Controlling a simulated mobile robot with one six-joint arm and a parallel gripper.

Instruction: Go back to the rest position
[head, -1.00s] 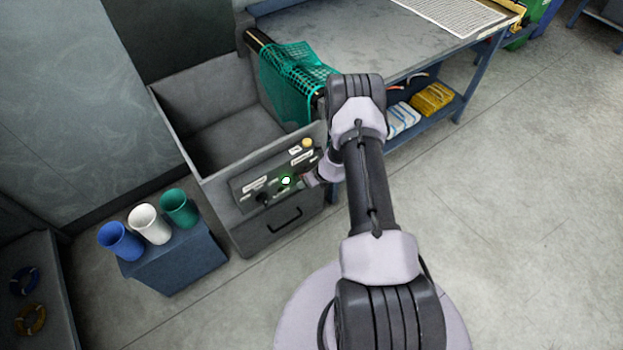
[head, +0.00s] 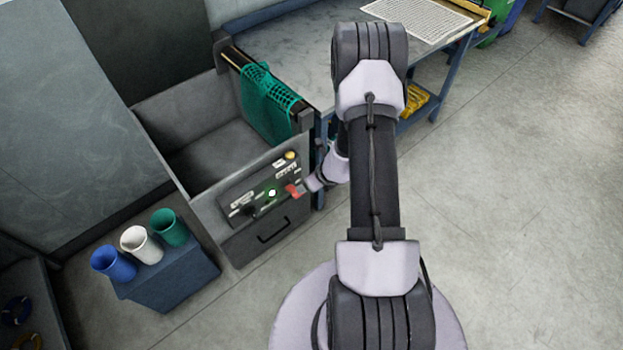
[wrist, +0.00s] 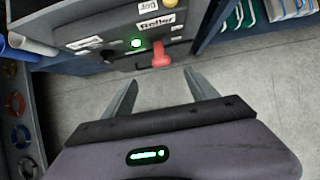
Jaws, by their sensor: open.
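My gripper (wrist: 163,92) is open and empty in the wrist view, its two fingers spread over bare floor. It is close in front of the grey machine's control panel, just below and apart from a red lever (wrist: 161,55) beside a "Roller" label. The lever also shows in the head view (head: 293,190), near my wrist. A green lamp (head: 271,193) is lit on the panel. In the head view my arm reaches forward and its links hide the gripper's fingers.
A green net (head: 268,105) hangs over a roller above the machine's open bin (head: 165,105). A blue stand (head: 170,283) with blue, white and green cups is at left. A workbench (head: 300,55) stands behind. The floor at right (head: 510,200) is clear.

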